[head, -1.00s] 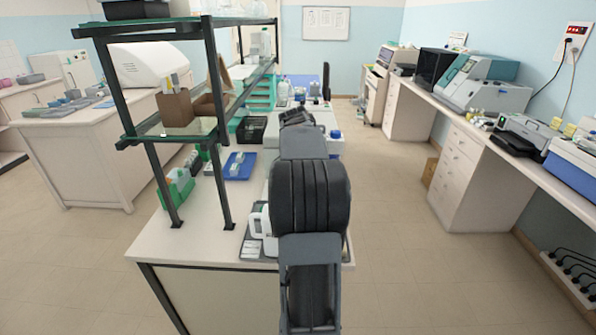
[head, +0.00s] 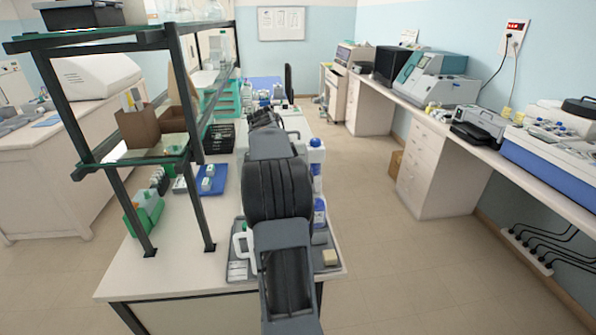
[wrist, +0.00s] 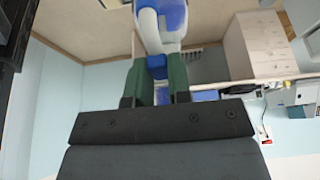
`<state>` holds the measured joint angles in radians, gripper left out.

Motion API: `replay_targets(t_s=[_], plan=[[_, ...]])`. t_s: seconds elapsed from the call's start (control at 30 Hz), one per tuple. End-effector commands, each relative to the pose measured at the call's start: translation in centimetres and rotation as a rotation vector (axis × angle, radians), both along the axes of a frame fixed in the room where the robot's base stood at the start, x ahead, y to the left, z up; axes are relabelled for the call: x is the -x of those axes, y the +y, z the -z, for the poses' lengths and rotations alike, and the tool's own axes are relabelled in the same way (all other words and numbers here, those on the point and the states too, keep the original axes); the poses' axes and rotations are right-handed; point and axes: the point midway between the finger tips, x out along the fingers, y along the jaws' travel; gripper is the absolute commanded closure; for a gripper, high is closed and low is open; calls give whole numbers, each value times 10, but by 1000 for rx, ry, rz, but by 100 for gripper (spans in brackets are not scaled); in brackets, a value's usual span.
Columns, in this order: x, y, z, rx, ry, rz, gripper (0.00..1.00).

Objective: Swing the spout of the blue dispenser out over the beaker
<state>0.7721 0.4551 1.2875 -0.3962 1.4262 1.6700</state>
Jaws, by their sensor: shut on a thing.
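In the wrist view, my gripper (wrist: 157,85) has its green fingers closed around a small blue part of the blue and white dispenser (wrist: 172,14); this part looks like its spout. The dispenser's body fills the top of that view and is cut off. In the head view, a white bottle with a blue top (head: 316,145) stands just right of my arm, and a lower blue and white bottle (head: 320,210) shows nearer. I cannot tell which one I hold there. My arm hides the gripper in that view. I cannot make out the beaker.
A grey tray (head: 236,272) at the bench's near end holds a white handled vessel (head: 241,244) and a beige block (head: 330,257). A shelf frame (head: 188,120) stands on the left. A blue tray (head: 212,178) lies beside it. The floor right of the bench is clear.

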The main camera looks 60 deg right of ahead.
Motion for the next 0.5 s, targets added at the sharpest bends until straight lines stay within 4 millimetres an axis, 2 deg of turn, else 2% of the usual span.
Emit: replay_targets(t_s=[0.5], plan=[[-8,6,1,-1,-1,5,100]])
